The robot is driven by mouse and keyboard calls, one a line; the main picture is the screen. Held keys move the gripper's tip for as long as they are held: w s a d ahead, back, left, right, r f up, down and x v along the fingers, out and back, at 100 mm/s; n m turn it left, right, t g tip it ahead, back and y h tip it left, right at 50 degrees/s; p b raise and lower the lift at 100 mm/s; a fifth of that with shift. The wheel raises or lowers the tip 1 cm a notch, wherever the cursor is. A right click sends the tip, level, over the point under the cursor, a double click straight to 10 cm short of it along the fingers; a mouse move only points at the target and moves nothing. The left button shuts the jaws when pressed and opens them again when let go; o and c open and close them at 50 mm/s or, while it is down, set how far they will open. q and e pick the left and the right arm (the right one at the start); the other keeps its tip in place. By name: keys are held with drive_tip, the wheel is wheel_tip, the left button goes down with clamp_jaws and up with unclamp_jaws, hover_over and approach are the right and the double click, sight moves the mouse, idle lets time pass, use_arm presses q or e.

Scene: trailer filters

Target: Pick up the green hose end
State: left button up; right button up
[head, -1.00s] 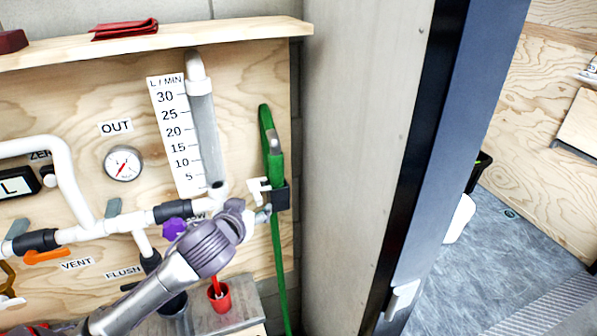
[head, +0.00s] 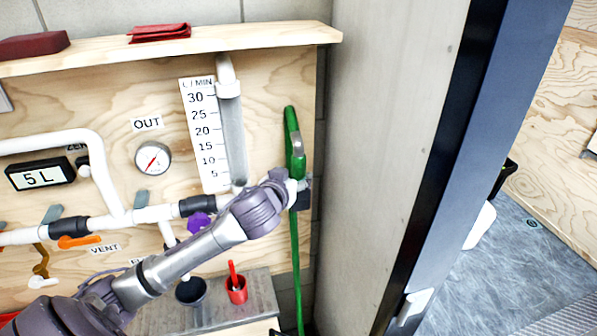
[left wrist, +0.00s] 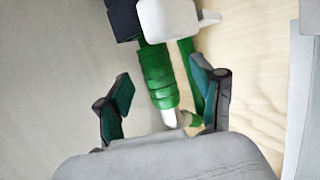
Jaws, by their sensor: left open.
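The green hose end (head: 295,163) is upright at the right edge of the plywood panel, in a dark holder (head: 304,200). The hose loops over above it and hangs down below. My left gripper (head: 296,186) is at the hose just by the holder, and its wrist hides part of both. In the left wrist view the thick green hose end (left wrist: 158,78) with its pale tip lies between the spread fingers of my open left gripper (left wrist: 163,98). I see a gap on the left finger's side; the right finger is close to a second green hose strand. My right gripper is not in view.
A flow tube (head: 233,135) with a scale stands left of the hose. A purple knob (head: 199,222), white pipes and a red cup (head: 236,290) are near my left arm. A shelf (head: 180,45) runs above. A grey wall panel (head: 390,150) bounds the right side.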

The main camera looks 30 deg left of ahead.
sight(296, 173)
use_arm(q)
drive_tip(key=p+x, duration=0.1)
drive_tip(key=x, duration=0.3)
drive_tip(key=shift+w+d, duration=0.1)
drive_tip(key=shift+d, duration=0.05)
drive_tip(key=shift+c, duration=0.4)
clamp_jaws()
drive_tip(key=shift+r, duration=0.1)
